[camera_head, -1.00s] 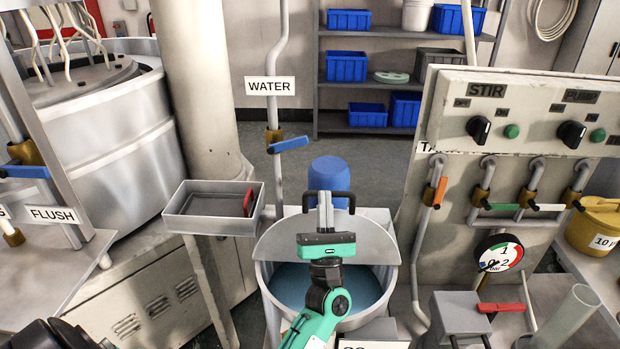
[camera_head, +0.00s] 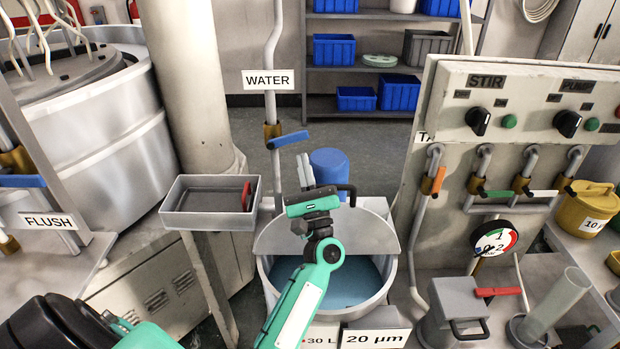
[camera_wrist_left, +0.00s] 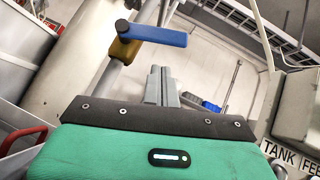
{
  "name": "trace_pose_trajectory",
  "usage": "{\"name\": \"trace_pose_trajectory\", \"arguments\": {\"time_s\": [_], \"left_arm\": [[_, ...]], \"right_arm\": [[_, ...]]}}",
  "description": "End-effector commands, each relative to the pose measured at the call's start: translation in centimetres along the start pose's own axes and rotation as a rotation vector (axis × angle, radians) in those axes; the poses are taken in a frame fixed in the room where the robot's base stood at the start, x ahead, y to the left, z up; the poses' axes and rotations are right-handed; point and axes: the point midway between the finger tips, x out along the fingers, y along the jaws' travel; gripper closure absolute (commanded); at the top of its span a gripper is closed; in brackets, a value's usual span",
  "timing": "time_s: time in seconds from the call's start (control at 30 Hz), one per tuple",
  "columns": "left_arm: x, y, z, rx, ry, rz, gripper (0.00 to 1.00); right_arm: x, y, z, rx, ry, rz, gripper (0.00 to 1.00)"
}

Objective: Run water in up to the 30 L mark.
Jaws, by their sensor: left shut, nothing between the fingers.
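The vertical pipe with the WATER sign (camera_head: 268,80) has a brass valve (camera_head: 271,131) with a blue lever (camera_head: 288,140). The lever sticks out to the right, across the pipe. In the wrist view, the blue lever (camera_wrist_left: 152,34) is just beyond and above my fingers. My left gripper (camera_head: 305,168) is shut and empty, below and slightly right of the lever in the head view, apart from it. The round metal tank (camera_head: 393,285) stands below with bluish water (camera_head: 350,285) in it. A "30 L" label (camera_head: 320,341) is partly hidden by my arm. My right gripper is out of view.
A grey tray (camera_head: 185,222) with a red-handled item stands left of the pipe. A panel (camera_head: 530,90) with STIR and PUMP knobs and several taps is on the right. A blue drum (camera_head: 329,160) is behind the tank. A large metal vessel (camera_head: 100,120) fills the left.

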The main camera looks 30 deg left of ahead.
Motion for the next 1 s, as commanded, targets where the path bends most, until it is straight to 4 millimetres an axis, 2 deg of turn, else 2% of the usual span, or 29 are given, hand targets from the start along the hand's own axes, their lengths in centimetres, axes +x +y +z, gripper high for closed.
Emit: {"name": "trace_pose_trajectory", "arguments": {"time_s": [0.03, 0.2, 0.63, 1.0], "left_arm": [[0.7, -0.1, 0.8, 0.000, -0.001, 0.001, 1.00], [1.5, 0.0, 1.6, 0.001, 0.000, 0.001, 1.00], [1.7, 0.1, 1.8, 0.002, 0.000, 0.000, 1.00], [2.5, -0.2, 2.7, -0.073, -0.003, 0.075, 1.00]], "right_arm": [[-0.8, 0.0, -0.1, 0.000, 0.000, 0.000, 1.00], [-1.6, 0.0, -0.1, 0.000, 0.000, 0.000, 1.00], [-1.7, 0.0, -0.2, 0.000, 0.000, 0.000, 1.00], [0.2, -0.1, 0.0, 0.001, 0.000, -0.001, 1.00]]}}
